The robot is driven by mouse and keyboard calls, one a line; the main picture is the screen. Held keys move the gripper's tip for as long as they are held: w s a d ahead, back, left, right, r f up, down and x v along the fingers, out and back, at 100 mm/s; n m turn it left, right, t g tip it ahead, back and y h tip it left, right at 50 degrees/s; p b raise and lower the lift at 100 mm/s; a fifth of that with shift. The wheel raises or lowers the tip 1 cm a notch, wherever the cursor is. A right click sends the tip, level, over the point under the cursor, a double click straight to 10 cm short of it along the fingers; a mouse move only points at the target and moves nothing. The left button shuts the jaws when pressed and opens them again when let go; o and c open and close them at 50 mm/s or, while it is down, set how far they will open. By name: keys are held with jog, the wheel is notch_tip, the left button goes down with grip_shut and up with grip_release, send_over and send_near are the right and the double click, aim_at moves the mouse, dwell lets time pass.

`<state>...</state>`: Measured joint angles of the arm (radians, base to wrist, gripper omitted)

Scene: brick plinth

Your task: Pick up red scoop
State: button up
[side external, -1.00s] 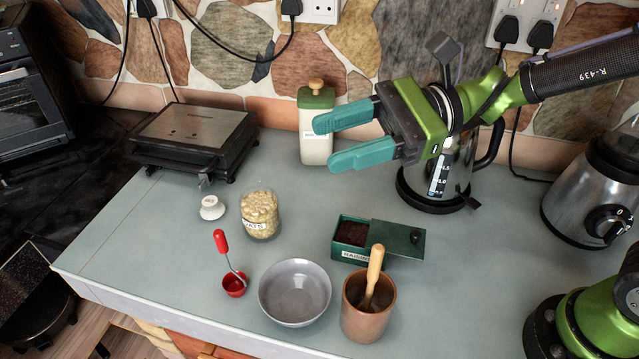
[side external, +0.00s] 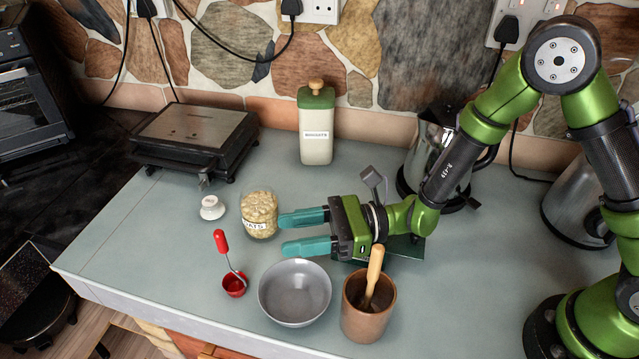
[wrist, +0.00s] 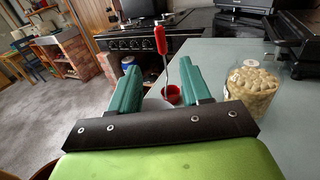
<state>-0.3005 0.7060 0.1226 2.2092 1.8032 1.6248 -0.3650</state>
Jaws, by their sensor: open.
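The red scoop (side external: 234,284) stands on the grey counter left of the grey bowl, its red handle (side external: 221,242) upright and tilted on a thin metal stem. In the wrist view the scoop's handle (wrist: 160,40) rises beyond my fingers, with its red cup (wrist: 173,94) on the counter between the fingertips. My gripper (side external: 284,234) is open and empty, its teal fingers pointing left toward the scoop. It is low over the counter, right of the scoop and apart from it. It also shows in the wrist view (wrist: 158,85).
The oats jar (side external: 260,216) stands close to the far fingertip. The grey bowl (side external: 294,292) lies just in front of the fingers. A brown pot (side external: 367,318) with a wooden-handled tool is nearer the front. A white lid (side external: 212,208) lies behind the scoop. The counter's left edge is clear.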

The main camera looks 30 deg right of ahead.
send_over(229, 264)
jog(key=a, duration=0.2)
jog(key=shift+w+d, duration=0.1)
jog(key=shift+w, duration=0.35)
grip_shut()
